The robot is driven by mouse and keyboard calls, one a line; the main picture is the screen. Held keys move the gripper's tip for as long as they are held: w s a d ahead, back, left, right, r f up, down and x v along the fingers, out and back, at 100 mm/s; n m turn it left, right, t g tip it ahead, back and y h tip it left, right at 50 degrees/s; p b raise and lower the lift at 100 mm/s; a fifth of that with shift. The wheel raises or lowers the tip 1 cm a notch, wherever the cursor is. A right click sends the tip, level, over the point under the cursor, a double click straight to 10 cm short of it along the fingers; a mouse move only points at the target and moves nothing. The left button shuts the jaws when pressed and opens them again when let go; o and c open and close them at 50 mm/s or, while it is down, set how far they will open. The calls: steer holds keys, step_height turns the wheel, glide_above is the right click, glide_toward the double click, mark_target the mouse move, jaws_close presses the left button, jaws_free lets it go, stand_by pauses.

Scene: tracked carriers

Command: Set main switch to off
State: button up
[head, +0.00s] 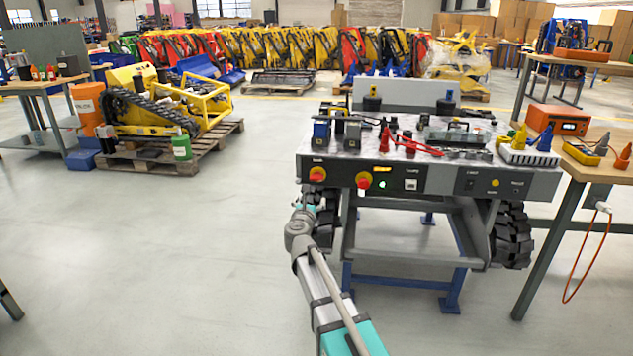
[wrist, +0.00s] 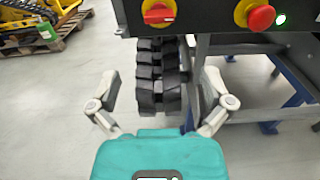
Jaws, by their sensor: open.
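The carrier's dark front panel (head: 440,180) faces me. A red rotary switch on a yellow base (head: 317,173) sits at its left end, probably the main switch. In the wrist view this rotary switch (wrist: 158,13) is at the top centre, its red handle lying roughly horizontal. To its right is a red mushroom button on a yellow collar (wrist: 258,15). My gripper (wrist: 161,78) is open and empty, below the switch in the wrist view and apart from it. In the head view my gripper is mostly hidden by my wrist.
Black tracks (wrist: 160,75) and the grey-blue stand (head: 405,282) are below the panel. A green light (head: 382,184) is lit. Tools and connectors lie on the carrier top. A workbench (head: 600,140) stands close on the right. The floor (head: 150,260) to the left is clear.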

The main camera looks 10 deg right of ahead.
mark_target(317, 180)
steer(key=x, duration=1.4)
steer(key=shift+s, duration=0.1)
stand_by(0.3)
steer(key=c, duration=1.1)
